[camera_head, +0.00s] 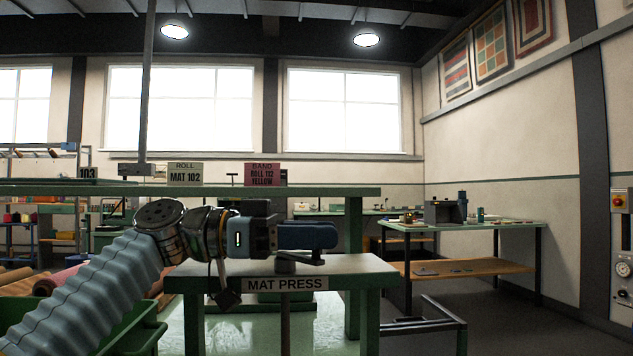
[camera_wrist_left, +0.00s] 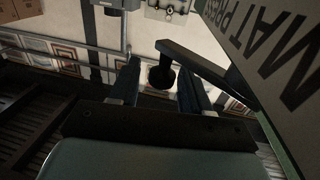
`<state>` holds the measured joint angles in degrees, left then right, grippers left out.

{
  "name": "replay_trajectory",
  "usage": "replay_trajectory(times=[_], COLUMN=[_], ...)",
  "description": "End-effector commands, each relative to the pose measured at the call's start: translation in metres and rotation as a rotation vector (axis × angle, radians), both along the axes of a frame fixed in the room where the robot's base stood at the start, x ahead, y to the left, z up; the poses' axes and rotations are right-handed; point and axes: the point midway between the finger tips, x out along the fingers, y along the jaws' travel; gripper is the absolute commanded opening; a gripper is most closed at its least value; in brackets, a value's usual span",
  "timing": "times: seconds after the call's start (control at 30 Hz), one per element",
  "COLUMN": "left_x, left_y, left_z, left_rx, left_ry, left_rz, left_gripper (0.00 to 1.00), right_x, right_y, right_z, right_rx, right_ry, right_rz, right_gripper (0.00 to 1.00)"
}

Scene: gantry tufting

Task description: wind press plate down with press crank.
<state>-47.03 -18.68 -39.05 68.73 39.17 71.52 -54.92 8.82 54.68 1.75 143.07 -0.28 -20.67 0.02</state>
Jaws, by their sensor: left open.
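The mat press (camera_head: 345,264) is a green frame with a "MAT PRESS" sign (camera_head: 286,284). The dark press crank (camera_head: 300,261) sits on its top, its arm pointing right. In the left wrist view the crank arm (camera_wrist_left: 192,60) ends in a round dark knob (camera_wrist_left: 162,78). My left gripper (camera_head: 328,236) is level above the press top, beside the crank. In the wrist view its open fingers (camera_wrist_left: 158,82) have the knob between them; I cannot tell if they touch it. A dark screw rod (camera_head: 285,325) hangs below the top. I cannot make out the press plate. My right gripper is out of view.
A green shelf (camera_head: 330,191) with label cards spans behind and above my left gripper. A low dark frame (camera_head: 432,318) stands right of the press. A green bin (camera_head: 135,325) is at lower left. A workbench (camera_head: 470,227) stands farther back right, with open floor before it.

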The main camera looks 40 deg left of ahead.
Motion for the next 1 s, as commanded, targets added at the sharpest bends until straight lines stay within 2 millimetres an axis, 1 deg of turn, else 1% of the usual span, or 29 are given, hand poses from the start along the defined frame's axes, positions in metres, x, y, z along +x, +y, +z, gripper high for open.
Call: replay_trajectory(times=[0.07,0.13,0.17,0.23,0.27,0.33,0.43,0.5,0.6,0.8,0.9,1.0], left_x=[0.000,0.001,0.000,0.001,-0.004,-0.014,-0.029,-0.039,-0.059,-0.092,-0.102,-0.107], left_y=[0.000,-0.001,0.000,0.000,-0.002,-0.010,-0.022,-0.030,-0.045,-0.071,-0.079,-0.084], left_z=[0.005,0.015,0.020,0.037,0.040,0.054,0.077,0.091,0.099,0.120,0.126,0.129], left_rx=[0.001,0.002,0.001,0.000,-0.001,-0.001,-0.001,0.000,-0.002,-0.002,-0.003,-0.003], left_ry=[-0.001,-0.002,-0.003,-0.005,-0.008,-0.008,-0.008,-0.009,-0.006,-0.005,-0.003,-0.003], left_rz=[0.000,0.001,0.001,0.003,0.002,0.002,0.003,0.002,0.000,0.001,0.000,0.002], left_gripper=[0.47,0.47,0.47,0.47,0.47,0.47,0.47,0.47,0.47,0.47,0.47,0.47], right_x=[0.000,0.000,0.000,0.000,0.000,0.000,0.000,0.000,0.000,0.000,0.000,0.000], right_y=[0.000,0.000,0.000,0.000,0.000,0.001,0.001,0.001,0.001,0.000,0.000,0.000], right_z=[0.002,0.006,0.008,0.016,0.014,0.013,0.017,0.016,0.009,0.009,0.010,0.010], right_rx=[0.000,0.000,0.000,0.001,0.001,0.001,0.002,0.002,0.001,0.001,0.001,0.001], right_ry=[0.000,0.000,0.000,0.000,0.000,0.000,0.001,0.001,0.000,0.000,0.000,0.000], right_rz=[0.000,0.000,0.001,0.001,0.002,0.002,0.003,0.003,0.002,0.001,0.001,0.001], right_gripper=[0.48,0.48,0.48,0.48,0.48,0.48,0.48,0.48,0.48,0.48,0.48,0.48])
